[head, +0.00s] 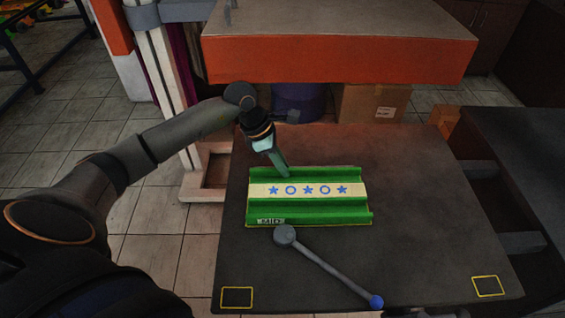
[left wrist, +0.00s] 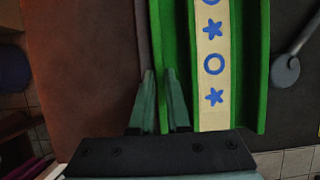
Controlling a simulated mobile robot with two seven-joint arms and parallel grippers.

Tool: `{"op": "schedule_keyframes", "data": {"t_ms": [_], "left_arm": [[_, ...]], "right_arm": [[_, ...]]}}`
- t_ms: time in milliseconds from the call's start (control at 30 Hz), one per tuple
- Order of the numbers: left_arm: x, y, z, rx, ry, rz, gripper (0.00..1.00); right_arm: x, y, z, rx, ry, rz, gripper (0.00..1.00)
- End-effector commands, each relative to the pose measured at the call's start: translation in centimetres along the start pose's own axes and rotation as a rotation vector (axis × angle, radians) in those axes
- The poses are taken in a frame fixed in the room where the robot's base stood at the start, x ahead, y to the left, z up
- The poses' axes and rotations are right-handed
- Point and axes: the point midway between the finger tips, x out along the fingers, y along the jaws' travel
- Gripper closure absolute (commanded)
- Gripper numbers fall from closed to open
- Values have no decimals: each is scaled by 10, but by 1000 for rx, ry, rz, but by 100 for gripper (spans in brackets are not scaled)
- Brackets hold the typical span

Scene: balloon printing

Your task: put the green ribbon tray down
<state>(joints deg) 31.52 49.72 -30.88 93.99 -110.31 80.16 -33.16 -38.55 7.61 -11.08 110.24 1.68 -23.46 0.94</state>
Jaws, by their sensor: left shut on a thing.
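The green ribbon tray (head: 310,212) is a long channelled tray with a cream ribbon (head: 308,190) bearing blue stars and rings. It lies level at the middle of the dark table top; I cannot tell whether it touches the surface. My left gripper (head: 284,172) comes down at the tray's far wall, near its left end. In the left wrist view, the fingers of my left gripper (left wrist: 160,88) straddle the green side wall of the tray (left wrist: 248,90) and are shut on it.
A grey lever with a blue knob (head: 376,301) lies in front of the tray. Yellow-outlined squares mark the front left (head: 237,297) and front right (head: 488,286) of the table (head: 440,220). An orange-edged slab (head: 340,60) overhangs behind. The table right of the tray is clear.

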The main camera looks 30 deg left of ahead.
Motion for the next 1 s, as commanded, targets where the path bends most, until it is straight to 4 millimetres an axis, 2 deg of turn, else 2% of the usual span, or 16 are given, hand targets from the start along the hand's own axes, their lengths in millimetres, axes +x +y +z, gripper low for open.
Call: {"op": "schedule_keyframes", "data": {"t_ms": [267,300,567,867,1000], "left_arm": [[1,1,0,0,-4,3,100],[2,1,-1,0,-1,2,84],[1,0,0,0,-1,2,55],[-2,0,1,0,-2,2,55],[-17,2,0,1,-2,7,55]], "right_arm": [[2,0,2,0,2,0,50],[2,0,2,0,2,0,50],[2,0,0,1,0,0,50],[-1,0,-3,1,2,-1,50],[0,0,-2,1,5,0,50]]}}
